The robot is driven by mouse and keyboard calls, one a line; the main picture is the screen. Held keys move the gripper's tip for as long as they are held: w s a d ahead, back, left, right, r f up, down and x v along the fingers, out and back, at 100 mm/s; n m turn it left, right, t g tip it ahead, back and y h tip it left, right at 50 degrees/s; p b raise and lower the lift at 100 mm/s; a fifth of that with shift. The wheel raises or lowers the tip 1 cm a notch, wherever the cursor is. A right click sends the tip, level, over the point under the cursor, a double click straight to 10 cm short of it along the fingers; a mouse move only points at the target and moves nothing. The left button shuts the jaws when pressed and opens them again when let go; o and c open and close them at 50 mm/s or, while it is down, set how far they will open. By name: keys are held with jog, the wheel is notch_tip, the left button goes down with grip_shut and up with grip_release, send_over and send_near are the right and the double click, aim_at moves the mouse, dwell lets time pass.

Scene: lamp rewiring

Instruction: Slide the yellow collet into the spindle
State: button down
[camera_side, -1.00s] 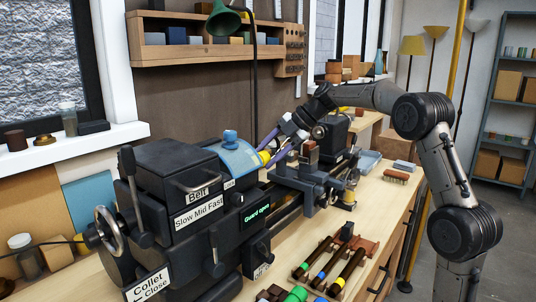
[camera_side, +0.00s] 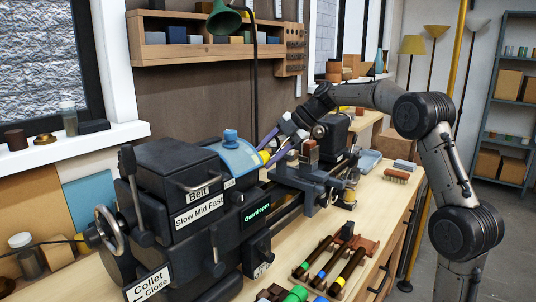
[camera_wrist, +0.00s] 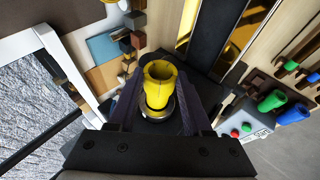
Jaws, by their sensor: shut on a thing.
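The yellow collet (camera_wrist: 160,84) is a hollow yellow sleeve. In the wrist view it stands between the two purple-grey fingers of my gripper (camera_wrist: 160,110), which is shut on it. A metal ring, apparently the spindle nose (camera_wrist: 158,110), shows around the collet's far end; how deep the collet sits in it I cannot tell. In the side view the yellow collet (camera_side: 265,157) is at the right end of the dark headstock, beside the blue guard (camera_side: 234,155). My gripper (camera_side: 272,148) reaches it from the upper right. The spindle bore is hidden.
The lathe headstock (camera_side: 190,200) carries levers and a lit "Guard open" display (camera_side: 256,212). The carriage (camera_side: 310,180) stands on the bed to the right, close below my gripper. A rack with colour-banded rods (camera_side: 335,262) lies in front. Green (camera_wrist: 272,100) and blue (camera_wrist: 294,114) collets lie at right in the wrist view.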

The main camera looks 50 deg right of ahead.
jog(key=shift+a, duration=2)
jog(key=shift+c, duration=1.2)
grip_release()
jog(key=shift+s+r, duration=0.1)
